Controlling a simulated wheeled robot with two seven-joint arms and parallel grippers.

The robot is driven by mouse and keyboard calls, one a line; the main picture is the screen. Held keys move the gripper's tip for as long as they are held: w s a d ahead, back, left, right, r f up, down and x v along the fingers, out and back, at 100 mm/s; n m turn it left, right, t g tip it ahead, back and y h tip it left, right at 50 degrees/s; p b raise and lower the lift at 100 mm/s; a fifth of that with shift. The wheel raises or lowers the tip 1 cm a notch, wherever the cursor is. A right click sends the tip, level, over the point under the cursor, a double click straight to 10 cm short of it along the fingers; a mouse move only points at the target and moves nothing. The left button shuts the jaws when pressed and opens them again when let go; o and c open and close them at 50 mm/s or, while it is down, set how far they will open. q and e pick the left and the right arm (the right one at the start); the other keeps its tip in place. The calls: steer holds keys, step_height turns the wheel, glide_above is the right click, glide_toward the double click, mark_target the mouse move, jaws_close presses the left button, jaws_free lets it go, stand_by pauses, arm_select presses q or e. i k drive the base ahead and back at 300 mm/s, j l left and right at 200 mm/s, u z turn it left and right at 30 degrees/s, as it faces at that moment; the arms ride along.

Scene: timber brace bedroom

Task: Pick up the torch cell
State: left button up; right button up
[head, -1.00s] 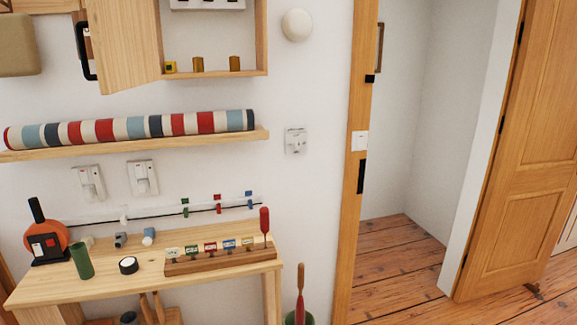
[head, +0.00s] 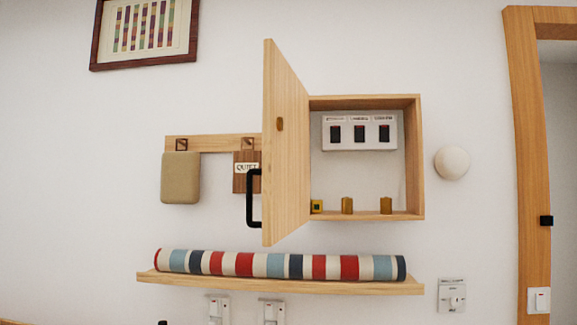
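No object here is clearly marked as the torch cell. Inside the open wall cabinet (head: 415,160), a small yellow-and-black block (head: 317,206) stands at the left of the bottom board. Two small brass-coloured pieces stand beside it, one in the middle (head: 347,205) and one to the right (head: 386,205). I cannot tell whether any of these is the torch cell. Neither of my grippers shows in the head view.
The cabinet door (head: 285,150) stands open toward me, with a black handle (head: 252,198). A white switch panel (head: 359,131) is inside. Below, a striped roll (head: 280,265) lies on a shelf (head: 280,285). A doorway frame (head: 530,160) is at right.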

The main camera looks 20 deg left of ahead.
mark_target(386, 202)
steer(key=i+j, duration=0.5)
steer(key=j, duration=0.15)
steer(key=i+j, duration=0.5)
steer(key=j, duration=0.15)
